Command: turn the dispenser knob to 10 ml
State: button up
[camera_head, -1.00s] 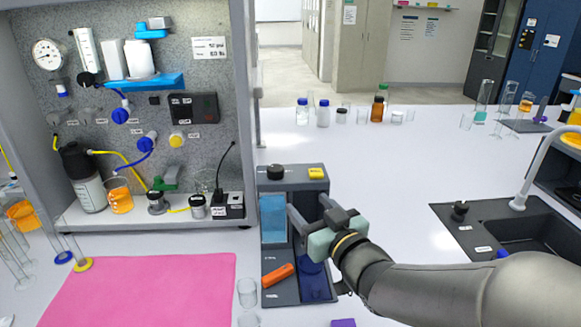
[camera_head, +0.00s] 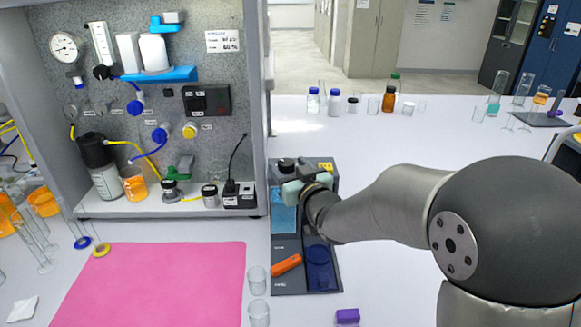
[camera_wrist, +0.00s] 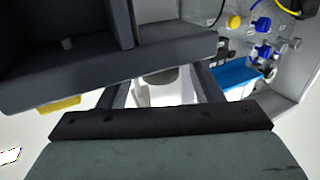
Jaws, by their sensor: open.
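A purple block (camera_head: 348,316) lies in front. The panel cabinet wall (camera_head: 257,100) rises close on the left.

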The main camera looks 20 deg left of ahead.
jog(key=c, duration=1)
